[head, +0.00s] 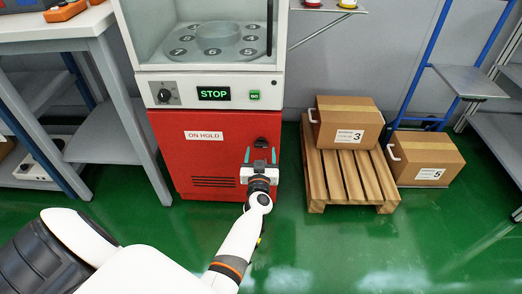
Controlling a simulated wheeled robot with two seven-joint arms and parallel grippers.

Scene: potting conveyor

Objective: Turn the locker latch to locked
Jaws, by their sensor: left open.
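The red locker (205,170) labelled "ON HOLD" is the lower part of the machine in the middle of the head view. Its dark latch (261,142) is at the right side of the door. My left gripper (260,156) is just in front of and below the latch, with its two fingers pointing up at the door. It is open, with nothing visible between the fingers. The fingers partly overlap the latch area, so I cannot tell whether they touch it or which way the latch is turned. My right gripper is not in view.
Above the locker is a panel with a dial (164,95), a "STOP" display (214,93) and a green button (254,95). A wooden pallet (345,180) with a box (345,122) stands to the right, beside another box (425,158). Grey benches stand at left. Green floor in front is clear.

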